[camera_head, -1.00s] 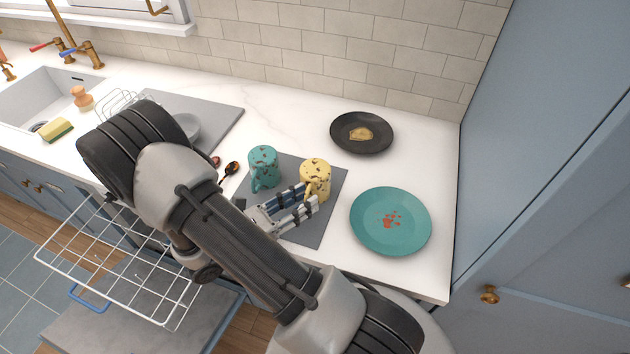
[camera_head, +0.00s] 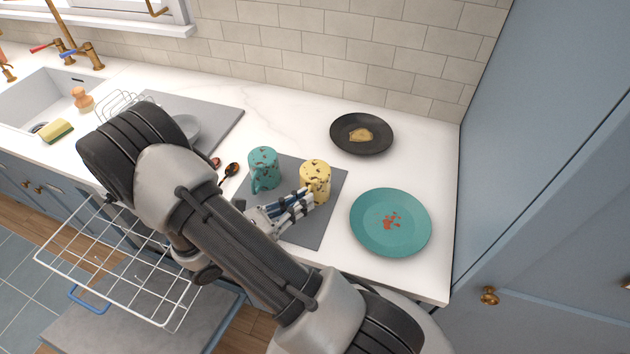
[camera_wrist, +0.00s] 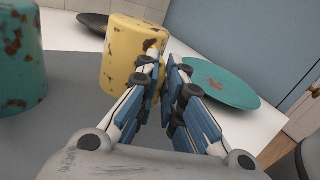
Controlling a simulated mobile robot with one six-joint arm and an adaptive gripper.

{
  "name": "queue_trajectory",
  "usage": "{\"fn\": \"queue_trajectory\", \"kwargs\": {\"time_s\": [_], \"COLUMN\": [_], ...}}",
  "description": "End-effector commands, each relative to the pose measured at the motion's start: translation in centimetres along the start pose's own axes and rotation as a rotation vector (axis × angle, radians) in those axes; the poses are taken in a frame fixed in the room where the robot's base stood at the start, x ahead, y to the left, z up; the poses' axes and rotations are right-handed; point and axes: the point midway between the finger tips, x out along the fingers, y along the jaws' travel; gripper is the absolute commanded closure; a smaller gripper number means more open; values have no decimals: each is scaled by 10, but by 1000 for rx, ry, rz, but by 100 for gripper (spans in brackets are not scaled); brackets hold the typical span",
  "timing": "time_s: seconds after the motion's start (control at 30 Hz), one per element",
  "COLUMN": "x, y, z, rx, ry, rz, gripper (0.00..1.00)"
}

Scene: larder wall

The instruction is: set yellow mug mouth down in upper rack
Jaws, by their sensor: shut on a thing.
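The yellow mug (camera_head: 314,176), with dark brown stains, stands on a grey mat (camera_head: 329,217) on the counter. It looks mouth down, with a closed flat end on top. My gripper (camera_head: 304,204) is at the mug's near side, its fingers closed together at the handle. In the wrist view the mug (camera_wrist: 128,58) fills the upper middle, and the fingertips of my gripper (camera_wrist: 163,68) meet at its right side, hiding most of the handle. The upper rack (camera_head: 110,262) is a white wire rack pulled out at the lower left, partly hidden behind my arm.
A stained teal mug (camera_head: 264,166) stands left of the yellow one on the mat. A teal plate (camera_head: 400,238) with red residue lies right, and a black plate (camera_head: 346,145) with food lies behind. A dark spoon (camera_head: 231,169) lies left. A tall blue cabinet (camera_head: 540,170) bounds the right.

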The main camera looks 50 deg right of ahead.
Motion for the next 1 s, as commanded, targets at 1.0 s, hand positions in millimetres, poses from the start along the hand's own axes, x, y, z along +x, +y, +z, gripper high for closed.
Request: {"fn": "queue_trajectory", "kwargs": {"time_s": [1.0], "x": [0], "y": [-15], "z": [156], "rx": [5], "ry": [-1], "rz": [0], "gripper": [100]}}
